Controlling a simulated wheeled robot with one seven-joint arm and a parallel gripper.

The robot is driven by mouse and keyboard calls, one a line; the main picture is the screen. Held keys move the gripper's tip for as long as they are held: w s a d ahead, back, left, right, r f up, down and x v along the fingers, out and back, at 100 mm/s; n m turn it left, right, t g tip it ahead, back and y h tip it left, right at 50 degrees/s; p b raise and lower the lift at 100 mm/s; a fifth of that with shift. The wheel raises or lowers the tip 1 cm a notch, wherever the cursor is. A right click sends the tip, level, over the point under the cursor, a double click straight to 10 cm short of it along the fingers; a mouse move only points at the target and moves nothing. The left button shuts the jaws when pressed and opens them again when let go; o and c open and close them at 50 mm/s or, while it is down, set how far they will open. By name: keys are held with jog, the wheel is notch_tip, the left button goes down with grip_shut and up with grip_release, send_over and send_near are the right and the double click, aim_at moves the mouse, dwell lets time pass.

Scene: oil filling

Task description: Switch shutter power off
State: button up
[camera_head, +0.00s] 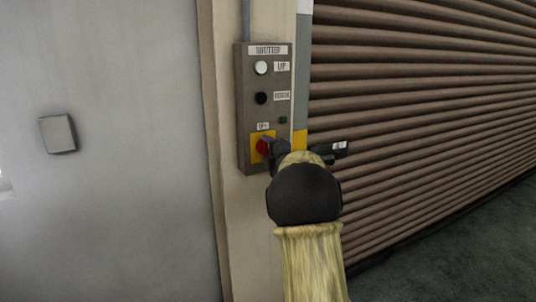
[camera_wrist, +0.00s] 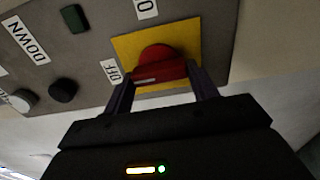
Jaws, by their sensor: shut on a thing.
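The shutter control box (camera_head: 245,110) is a grey-brown panel on the pillar beside the shutter. Its red power knob (camera_head: 262,146) sits on a yellow plate (camera_head: 255,158) near the bottom. My gripper (camera_head: 275,150) is at the knob. In the wrist view, the two fingers of my gripper (camera_wrist: 162,88) are on either side of the red knob (camera_wrist: 160,64), shut on it. An "OFF" label (camera_wrist: 112,73) and an "O" label (camera_wrist: 146,9) stand by the yellow plate (camera_wrist: 197,38). I cannot tell the knob's exact setting.
A white button (camera_head: 261,67) labelled "UP" and a black button (camera_head: 261,98) sit above the knob, with a small green part (camera_head: 283,120) between. The ribbed brown shutter (camera_head: 420,100) fills the right. A grey wall with a square plate (camera_head: 57,134) is on the left.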

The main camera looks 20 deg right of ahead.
jog(key=shift+f, duration=0.1)
jog(key=o, duration=1)
jog(key=shift+s, duration=0.1)
jog(key=s+b, duration=0.1)
jog(key=s, duration=1.6)
jog(key=shift+d+b, duration=0.25)
jog(key=shift+b, duration=0.05)
jog(key=shift+s, duration=0.1)
